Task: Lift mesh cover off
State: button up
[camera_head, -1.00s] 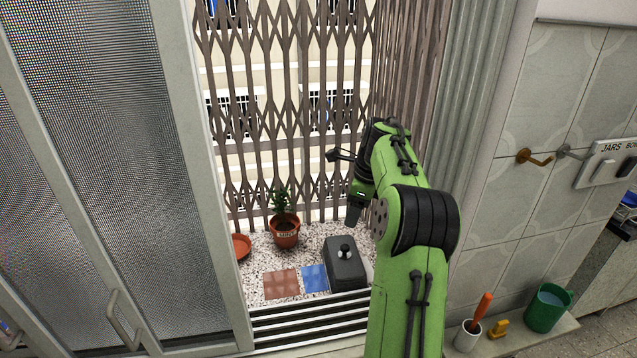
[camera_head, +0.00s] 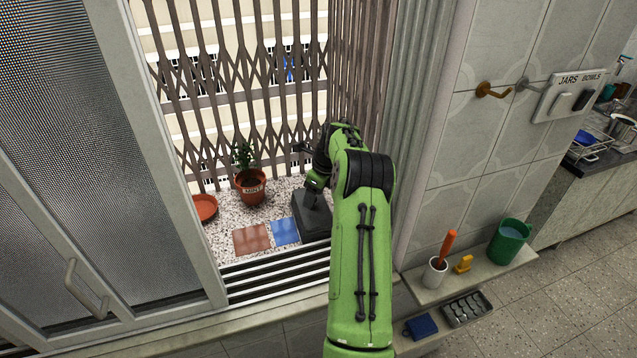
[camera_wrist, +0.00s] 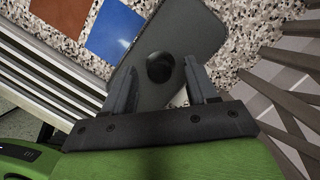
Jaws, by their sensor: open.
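The mesh cover (camera_head: 311,222) is a dark grey box-shaped cover on the speckled ledge beyond the window track. It also shows in the wrist view (camera_wrist: 196,32), with a round black knob (camera_wrist: 160,67) on top. My gripper (camera_head: 313,196) is over the cover in the head view, with my arm hiding part of it. In the wrist view my gripper (camera_wrist: 158,82) is open, its two fingers on either side of the knob, with a gap to each finger. I cannot see what is under the cover.
A blue tile (camera_head: 285,232) and a red-brown tile (camera_head: 251,239) lie left of the cover. A potted plant (camera_head: 250,187) and an orange saucer (camera_head: 204,207) stand further left. A folding metal grille (camera_head: 240,100) closes the back. A tiled wall (camera_head: 450,170) is to the right.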

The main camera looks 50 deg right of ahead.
jog(key=shift+w+f, duration=0.1)
jog(key=shift+f, duration=0.2)
jog(key=shift+c, duration=0.3)
jog(key=shift+r, duration=0.1)
grip_shut()
notch_tip(320, 180, up, 9)
jog(key=p, duration=0.8)
dwell(0.4)
